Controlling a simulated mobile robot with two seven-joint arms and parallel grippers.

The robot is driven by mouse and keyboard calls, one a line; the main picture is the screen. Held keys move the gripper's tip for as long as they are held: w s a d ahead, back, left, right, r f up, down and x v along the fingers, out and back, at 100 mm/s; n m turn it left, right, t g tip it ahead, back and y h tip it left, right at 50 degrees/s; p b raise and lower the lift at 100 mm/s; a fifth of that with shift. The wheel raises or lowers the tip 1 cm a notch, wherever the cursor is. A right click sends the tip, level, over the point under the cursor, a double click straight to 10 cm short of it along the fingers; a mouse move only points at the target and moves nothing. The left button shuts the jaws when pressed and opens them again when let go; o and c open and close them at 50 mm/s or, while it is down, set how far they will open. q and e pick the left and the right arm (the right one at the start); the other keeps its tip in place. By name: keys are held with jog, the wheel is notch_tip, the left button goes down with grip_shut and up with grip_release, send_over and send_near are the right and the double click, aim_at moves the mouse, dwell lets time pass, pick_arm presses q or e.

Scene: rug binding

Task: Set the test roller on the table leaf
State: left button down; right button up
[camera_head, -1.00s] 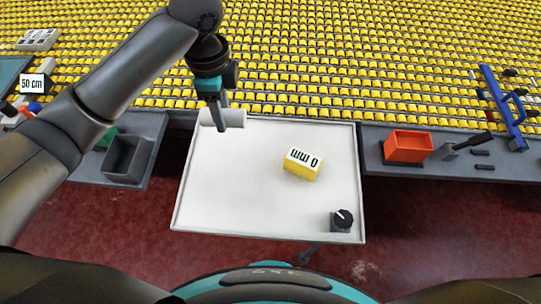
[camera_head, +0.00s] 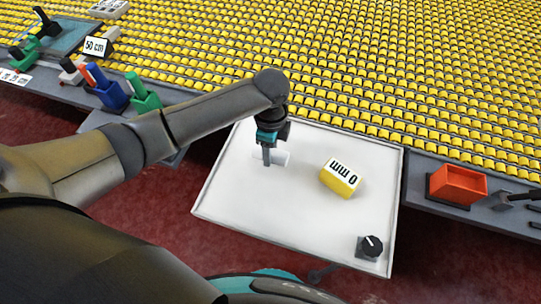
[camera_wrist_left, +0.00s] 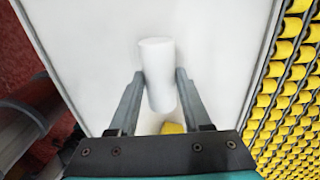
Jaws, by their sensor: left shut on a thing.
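The test roller is a plain white cylinder (camera_head: 282,158) over the far left part of the white table leaf (camera_head: 235,200). My left gripper (camera_head: 267,159) points down at it and partly hides it. In the left wrist view the roller (camera_wrist_left: 157,68) lies lengthwise between the two fingers (camera_wrist_left: 160,85), which are shut on it. My right gripper is not in view.
A black knob (camera_head: 370,246) sits at the leaf's near right corner. An orange bin (camera_head: 457,185) stands right of the leaf. Yellow rollers (camera_head: 330,60) fill the background. The leaf's near middle is clear.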

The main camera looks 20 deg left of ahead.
pick_arm(q)
jog(key=shift+f, duration=1.4)
jog(key=shift+f+b, duration=0.1)
jog(key=shift+b, duration=0.2)
jog(key=shift+c, duration=1.8)
grip_release()
notch_tip(320, 180, up, 12)
jog(key=p, duration=0.3)
